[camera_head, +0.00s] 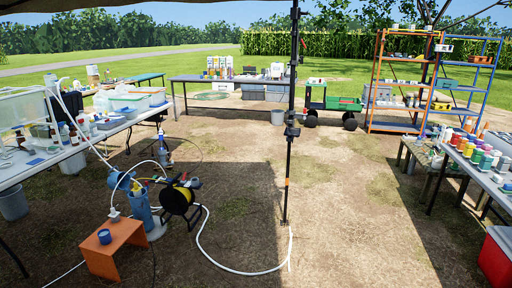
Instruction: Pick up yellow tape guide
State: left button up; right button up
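A black reel with yellow tape (177,201) stands on the ground at the centre left, beside an upright blue pipe (142,208). Small yellow parts (160,180) show above the pipe, between it and the reel. They are too small for me to tell whether one of them is the yellow tape guide. Neither of my grippers is in view.
An orange stool (116,248) with a blue cap stands in front of the pipe. White hose (240,271) loops over the dirt. A thin black pole (288,170) rises mid-view. Cluttered tables (22,172) line the left, back and right. Ground right of the pole is clear.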

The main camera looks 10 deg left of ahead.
aim_at(136, 188)
jog(key=i+j+u, duration=0.25)
jog(key=i, duration=0.4)
jog(key=i+u, duration=0.25)
jog(key=i, duration=0.45)
jog(key=i+l+u, duration=0.1)
jog(key=i+u, duration=0.15)
jog(key=i, duration=0.45)
jog(key=i+l+u, duration=0.25)
jog(key=i, duration=0.4)
jog(key=i+u, duration=0.1)
jog(key=i, duration=0.45)
jog(key=i+l+u, duration=0.1)
jog(key=i, duration=0.4)
jog(key=i+l, duration=0.2)
jog(key=i, duration=0.35)
jog(key=i+l+u, duration=0.15)
jog(key=i, duration=0.35)
jog(key=i+l+u, duration=0.3)
jog(key=i, duration=0.2)
jog(key=j, duration=0.1)
